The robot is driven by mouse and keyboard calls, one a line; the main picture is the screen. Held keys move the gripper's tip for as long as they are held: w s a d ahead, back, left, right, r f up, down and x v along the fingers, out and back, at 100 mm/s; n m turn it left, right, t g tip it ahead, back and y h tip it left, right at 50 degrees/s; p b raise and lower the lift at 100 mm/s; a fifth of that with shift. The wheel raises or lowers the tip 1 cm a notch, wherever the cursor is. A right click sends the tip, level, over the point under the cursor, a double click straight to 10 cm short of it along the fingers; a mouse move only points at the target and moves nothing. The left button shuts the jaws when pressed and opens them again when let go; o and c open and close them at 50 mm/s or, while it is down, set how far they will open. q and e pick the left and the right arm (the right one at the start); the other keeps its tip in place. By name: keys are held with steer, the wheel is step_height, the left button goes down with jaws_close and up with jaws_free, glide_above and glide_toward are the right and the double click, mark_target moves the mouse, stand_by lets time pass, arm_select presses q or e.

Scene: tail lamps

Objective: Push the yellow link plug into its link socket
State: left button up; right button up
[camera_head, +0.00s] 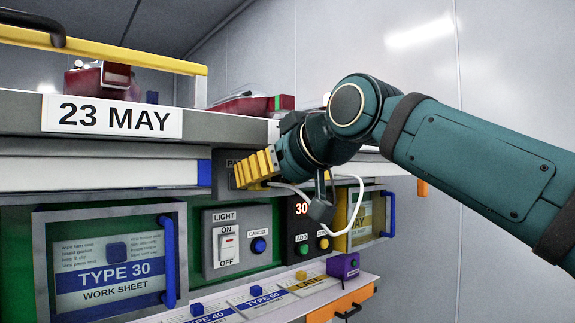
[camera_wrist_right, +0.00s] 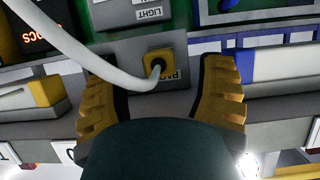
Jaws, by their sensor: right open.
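The yellow link plug (camera_wrist_right: 149,57) shows in the right wrist view, a square block with a white cable (camera_wrist_right: 85,52) coming out of its middle. It is at a grey panel (camera_wrist_right: 122,78) with partly hidden lettering; I cannot tell how deep it sits, and the socket behind it is hidden. My right gripper (camera_wrist_right: 160,95) is open, its yellow ribbed fingers on either side of the plug with gaps. In the head view the right gripper (camera_head: 256,169) is at the grey panel beneath the shelf and hides the plug. My left gripper is not in view.
A grey LIGHT switch box (camera_head: 237,240) and a dark box with a red display (camera_head: 302,208) are below the gripper. The white cable (camera_head: 350,205) loops at right. A "23 MAY" shelf edge (camera_head: 200,125) runs above. A blue-handled TYPE 30 frame (camera_head: 110,205) is at left.

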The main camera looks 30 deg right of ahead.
steer(key=shift+x, duration=0.95)
jaws_close()
